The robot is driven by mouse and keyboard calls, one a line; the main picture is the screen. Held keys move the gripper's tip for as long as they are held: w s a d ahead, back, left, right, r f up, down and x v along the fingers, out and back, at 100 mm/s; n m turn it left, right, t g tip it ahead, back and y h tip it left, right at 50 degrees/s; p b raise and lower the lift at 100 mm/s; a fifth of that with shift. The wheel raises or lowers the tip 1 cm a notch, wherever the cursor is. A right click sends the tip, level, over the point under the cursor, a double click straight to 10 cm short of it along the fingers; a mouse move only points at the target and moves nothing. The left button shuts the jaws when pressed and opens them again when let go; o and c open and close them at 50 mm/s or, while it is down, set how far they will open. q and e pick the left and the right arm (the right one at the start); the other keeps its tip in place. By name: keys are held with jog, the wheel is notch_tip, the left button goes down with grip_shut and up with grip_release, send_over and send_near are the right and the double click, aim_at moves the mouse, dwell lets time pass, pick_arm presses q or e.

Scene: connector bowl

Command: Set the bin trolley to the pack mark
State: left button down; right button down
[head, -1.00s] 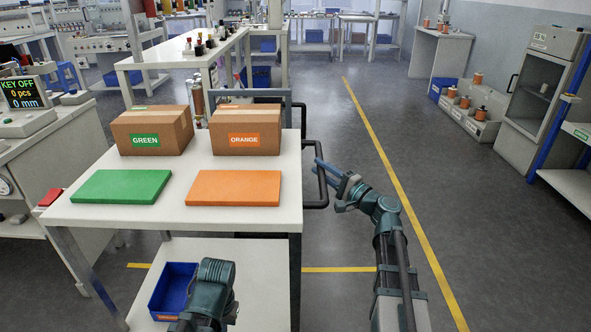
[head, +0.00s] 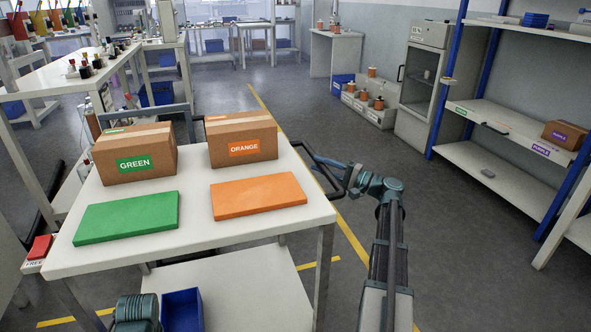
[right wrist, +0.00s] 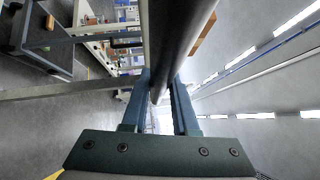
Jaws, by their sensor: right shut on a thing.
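The white-topped trolley (head: 200,238) stands in front of me, carrying boxes and pads on top and a blue bin (head: 182,309) on its lower shelf. A black bar handle (head: 318,162) sticks out from its right side. My right gripper (head: 345,178) is shut on this handle. In the right wrist view the dark bar (right wrist: 165,50) runs between the fingers (right wrist: 160,100). Yellow floor strips (head: 318,264) show beside and below the trolley; I cannot tell which belongs to the pack mark. Part of my left arm shows at the lower left, but its gripper is not visible.
A green-labelled box (head: 135,155), an orange-labelled box (head: 240,140), a green pad (head: 128,218) and an orange pad (head: 258,195) lie on top. A red block (head: 40,247) sits at the left corner. Shelving (head: 510,125) stands right; open floor lies between.

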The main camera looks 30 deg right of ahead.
jog(key=s+d, duration=0.3)
jog(key=d, duration=1)
jog(key=s+d, duration=0.4)
jog(key=d, duration=1)
jog(key=c, duration=0.9)
grip_release()
jog(key=shift+d, duration=0.1)
jog(key=shift+o, duration=1.1)
jog(key=b+v, duration=0.2)
jog(key=v, duration=1.2)
jog(key=shift+a, duration=0.2)
